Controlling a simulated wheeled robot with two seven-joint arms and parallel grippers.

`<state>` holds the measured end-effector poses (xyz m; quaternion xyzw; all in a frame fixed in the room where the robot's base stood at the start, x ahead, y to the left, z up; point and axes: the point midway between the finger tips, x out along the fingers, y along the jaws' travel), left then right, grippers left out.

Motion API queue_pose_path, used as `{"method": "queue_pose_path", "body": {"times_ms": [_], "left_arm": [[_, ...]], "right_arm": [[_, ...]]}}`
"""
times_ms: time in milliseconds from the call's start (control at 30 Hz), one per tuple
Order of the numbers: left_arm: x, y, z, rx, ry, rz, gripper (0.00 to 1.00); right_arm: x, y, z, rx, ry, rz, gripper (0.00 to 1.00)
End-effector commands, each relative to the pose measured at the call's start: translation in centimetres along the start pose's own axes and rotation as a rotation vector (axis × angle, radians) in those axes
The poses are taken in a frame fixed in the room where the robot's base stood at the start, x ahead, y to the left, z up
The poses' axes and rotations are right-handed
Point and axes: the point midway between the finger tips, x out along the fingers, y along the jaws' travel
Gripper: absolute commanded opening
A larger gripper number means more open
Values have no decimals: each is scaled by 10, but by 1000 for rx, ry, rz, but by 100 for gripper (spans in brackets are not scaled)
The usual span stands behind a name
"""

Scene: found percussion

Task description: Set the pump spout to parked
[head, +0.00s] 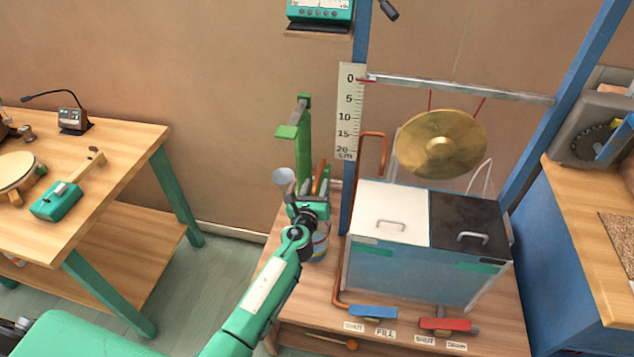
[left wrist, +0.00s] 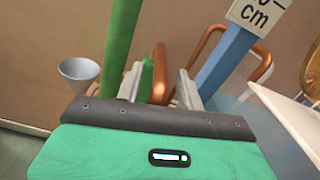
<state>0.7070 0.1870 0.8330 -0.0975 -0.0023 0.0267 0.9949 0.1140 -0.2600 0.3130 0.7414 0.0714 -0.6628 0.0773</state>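The green pump post (head: 304,150) stands at the back of the wooden bench, left of the ruler. A copper pipe (head: 320,180), which looks like the pump spout, stands beside it, partly hidden by my gripper. My left gripper (head: 318,196) is at this pipe. In the left wrist view, its grey fingers (left wrist: 158,88) are apart, with the copper pipe (left wrist: 159,66) and a green piece (left wrist: 147,78) seen between them. I cannot tell whether they touch. The spout's outlet is not clear. My right gripper is not in view.
A grey funnel (head: 283,176) is close left of the gripper. A bent copper pipe (head: 384,150), a blue post (head: 358,120) and a lidded tank (head: 420,270) stand to the right. A brass gong (head: 441,144) hangs above the tank. A bucket (head: 319,245) sits below the gripper.

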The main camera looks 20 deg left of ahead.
Motion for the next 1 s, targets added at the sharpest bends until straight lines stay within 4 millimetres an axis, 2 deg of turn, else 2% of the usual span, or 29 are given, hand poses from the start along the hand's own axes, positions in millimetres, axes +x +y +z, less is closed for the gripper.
{"method": "queue_pose_path", "body": {"times_ms": [200, 533, 567, 733, 767, 1000], "left_arm": [[19, 0, -1, 0, 0, -1, 38], [22, 0, 0, -1, 0, 0, 38], [22, 0, 0, -1, 0, 0, 36], [22, 0, 0, -1, 0, -1, 2], [22, 0, 0, -1, 0, -1, 0], [21, 0, 0, -1, 1, -4, 0]], "right_arm": [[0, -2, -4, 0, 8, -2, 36], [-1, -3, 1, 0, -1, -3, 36], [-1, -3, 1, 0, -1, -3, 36], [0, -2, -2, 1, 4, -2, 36], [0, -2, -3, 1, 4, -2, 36], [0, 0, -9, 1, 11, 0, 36]]}}
